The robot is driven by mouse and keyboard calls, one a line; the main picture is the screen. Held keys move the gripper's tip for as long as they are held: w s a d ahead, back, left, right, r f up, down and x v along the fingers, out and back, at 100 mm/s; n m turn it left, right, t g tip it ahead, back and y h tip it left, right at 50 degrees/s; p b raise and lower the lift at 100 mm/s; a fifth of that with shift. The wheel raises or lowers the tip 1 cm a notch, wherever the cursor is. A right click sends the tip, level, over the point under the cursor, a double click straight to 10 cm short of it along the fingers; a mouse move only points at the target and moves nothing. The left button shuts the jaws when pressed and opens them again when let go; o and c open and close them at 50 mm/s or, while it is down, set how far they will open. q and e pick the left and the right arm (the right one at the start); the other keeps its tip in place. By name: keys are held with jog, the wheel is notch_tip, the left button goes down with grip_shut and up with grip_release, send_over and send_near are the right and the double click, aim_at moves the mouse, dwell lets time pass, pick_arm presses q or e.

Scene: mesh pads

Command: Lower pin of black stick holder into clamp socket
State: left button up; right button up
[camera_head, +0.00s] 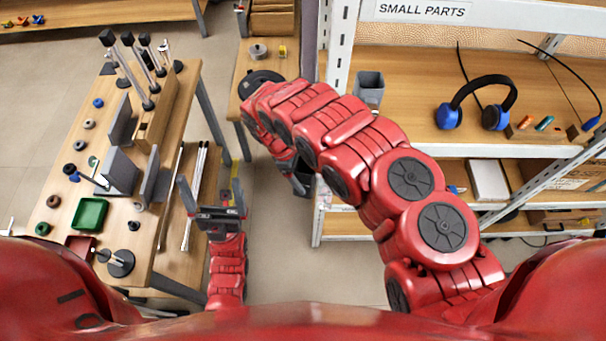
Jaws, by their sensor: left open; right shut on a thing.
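My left gripper (213,198) is open and empty, its fingers pointing up beside the right edge of the left workbench. My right arm reaches across to the left and bends down. My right gripper (300,183) is low, in front of the shelf's left post, mostly hidden by its own arm. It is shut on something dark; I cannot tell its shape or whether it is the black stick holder. Grey upright blocks (119,172) stand on the left workbench; I cannot tell whether they form the clamp, and no socket is clear.
The left workbench (60,205) carries black-topped metal sticks (132,65), a green tray (90,214), a red tray (80,246), a dark round base (121,262) and several small rings. A shelf (410,75) with headphones (478,103) stands right. Floor shows between them.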

jog(key=shift+f+b, duration=3.1)
jog(key=shift+f, duration=1.1)
jog(key=o, duration=1.5)
jog(key=shift+r, duration=0.1)
jog(key=b+v, duration=0.3)
jog(key=v, duration=1.4)
jog(key=shift+a+r+b, duration=0.1)
jog(key=shift+a+b, duration=0.05)
jog(key=shift+b, duration=0.2)
